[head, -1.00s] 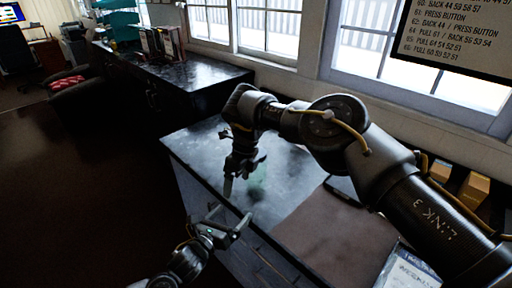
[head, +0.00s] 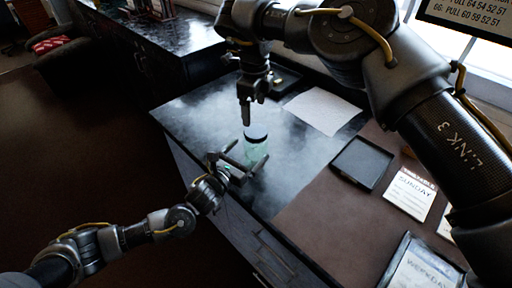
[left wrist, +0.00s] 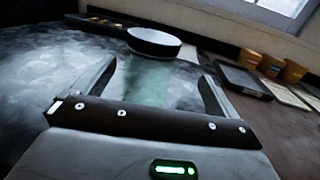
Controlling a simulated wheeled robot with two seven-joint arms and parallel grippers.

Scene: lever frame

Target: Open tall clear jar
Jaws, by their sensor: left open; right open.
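The tall clear jar (head: 256,152) is pale green and see-through with a black lid (head: 256,137). It stands upright on the dark counter near its front edge. In the left wrist view the jar body (left wrist: 148,84) shows between the fingers, with the lid (left wrist: 153,40) on top. My left gripper (head: 243,156) is open, its fingers reaching toward the jar from the front, below the lid. I cannot tell whether they touch the glass. My right gripper (head: 246,118) points down above and slightly left of the lid, apart from it; its fingers overlap in this view.
A white sheet (head: 322,109) lies behind the jar, and a black tray (head: 363,162) lies to the right on a brown mat (head: 318,212). The counter left of the jar is clear.

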